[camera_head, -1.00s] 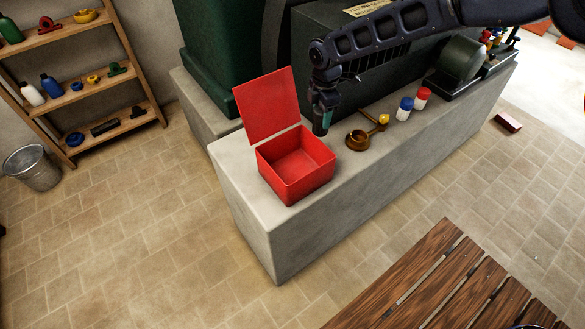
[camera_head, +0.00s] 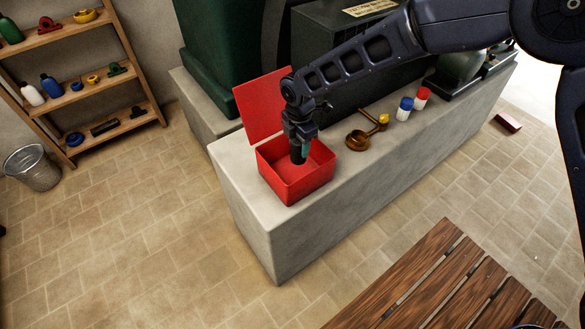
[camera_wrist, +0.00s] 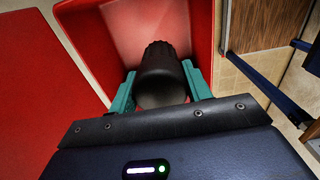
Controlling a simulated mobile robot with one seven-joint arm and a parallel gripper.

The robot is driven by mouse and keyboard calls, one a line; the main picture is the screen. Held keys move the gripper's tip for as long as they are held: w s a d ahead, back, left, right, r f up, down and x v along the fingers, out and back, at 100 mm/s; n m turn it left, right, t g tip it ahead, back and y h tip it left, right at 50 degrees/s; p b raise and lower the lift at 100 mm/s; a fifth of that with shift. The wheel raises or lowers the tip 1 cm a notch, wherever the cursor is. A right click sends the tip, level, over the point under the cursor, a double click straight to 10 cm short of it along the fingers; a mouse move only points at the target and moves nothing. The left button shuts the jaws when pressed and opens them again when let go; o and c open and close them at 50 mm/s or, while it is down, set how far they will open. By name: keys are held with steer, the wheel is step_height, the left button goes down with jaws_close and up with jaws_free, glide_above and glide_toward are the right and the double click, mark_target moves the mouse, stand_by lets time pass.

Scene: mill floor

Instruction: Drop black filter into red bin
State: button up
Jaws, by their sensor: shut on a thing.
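The black filter (camera_wrist: 162,72) is a ribbed dark cylinder between the two teal fingers of my gripper (camera_wrist: 160,88) in the wrist view. In the head view my gripper (camera_head: 303,148) points down over the open red bin (camera_head: 298,192), with the black filter (camera_head: 297,156) at its lower end. The filter is at the bin's opening; its exact height against the rim is hard to tell. The bin's lid (camera_head: 258,105) stands open at the back left. The red bin's wall (camera_wrist: 205,30) also shows around the filter in the wrist view. My gripper is shut on the filter.
The bin stands on a pale stone ledge (camera_head: 255,235). To its right are a brass part (camera_head: 358,140), a blue-capped jar (camera_head: 404,110) and a red-capped jar (camera_head: 422,98). A slatted wooden bench (camera_head: 450,285) is in front. A dark machine (camera_head: 345,65) stands behind.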

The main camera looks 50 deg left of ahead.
steer(key=shift+f, duration=1)
steer(key=o, duration=1.1)
step_height(320, 180, up, 10)
steer(key=shift+r, duration=0.4)
